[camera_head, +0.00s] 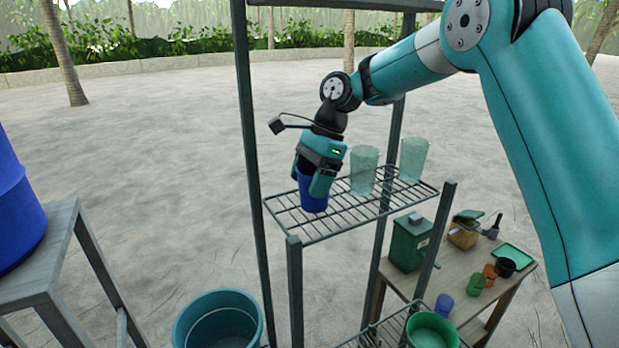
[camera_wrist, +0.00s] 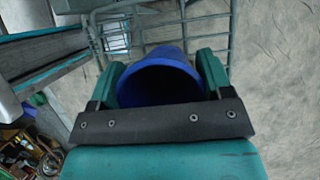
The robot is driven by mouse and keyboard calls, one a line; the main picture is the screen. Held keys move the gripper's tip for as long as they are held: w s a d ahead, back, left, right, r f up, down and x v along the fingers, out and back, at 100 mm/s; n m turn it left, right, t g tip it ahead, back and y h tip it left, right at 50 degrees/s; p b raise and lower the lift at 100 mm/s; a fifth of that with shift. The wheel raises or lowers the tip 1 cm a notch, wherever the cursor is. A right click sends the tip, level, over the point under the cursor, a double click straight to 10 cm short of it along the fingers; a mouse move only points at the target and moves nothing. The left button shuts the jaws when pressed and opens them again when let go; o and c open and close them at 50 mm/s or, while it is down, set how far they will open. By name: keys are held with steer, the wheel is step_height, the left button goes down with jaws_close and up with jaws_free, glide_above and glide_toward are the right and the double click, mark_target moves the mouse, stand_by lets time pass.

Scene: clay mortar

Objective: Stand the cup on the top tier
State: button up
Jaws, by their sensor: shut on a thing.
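A blue cup (camera_head: 313,196) is between the fingers of my gripper (camera_head: 322,183) at the top tier (camera_head: 368,211) of a metal rack. My gripper is shut on the cup. In the wrist view the cup (camera_wrist: 158,80) shows its dark open mouth, with a finger of my gripper (camera_wrist: 160,85) on each side. The cup is close to upright, over the left part of the wire shelf. I cannot tell whether its base touches the wires. The wire bars also show beyond the cup in the wrist view (camera_wrist: 184,32).
Two clear greenish glasses (camera_head: 364,171) (camera_head: 413,160) stand on the same tier, right of the cup. Rack posts (camera_head: 249,120) rise around the shelf. A lower tier holds a green bowl (camera_head: 432,332). A wooden table (camera_head: 470,271) with small cups and a green box (camera_head: 411,243) stands behind. A teal tub (camera_head: 218,322) is below left.

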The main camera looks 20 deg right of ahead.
steer(key=shift+f, duration=0.1)
steer(key=o, duration=0.9)
steer(key=s+p+v, duration=0.1)
steer(key=p+v, duration=0.1)
steer(key=v, duration=0.5)
steer(key=s+a+r+n, duration=0.4)
steer(key=s+a+n, duration=0.1)
steer(key=s+n, duration=0.25)
steer(key=s+f+n, duration=0.1)
steer(key=s+n, duration=0.4)
steer(key=s, duration=0.3)
steer(key=s+f+n, duration=0.1)
steer(key=s+n, duration=0.4)
steer(key=s, duration=0.2)
steer(key=s+f+n+t, duration=0.1)
steer(key=s+f+n, duration=0.1)
steer(key=s+n, duration=0.3)
steer(key=shift+s+a+n, duration=0.15)
steer(key=shift+s+n, duration=0.1)
steer(key=shift+s, duration=1.6)
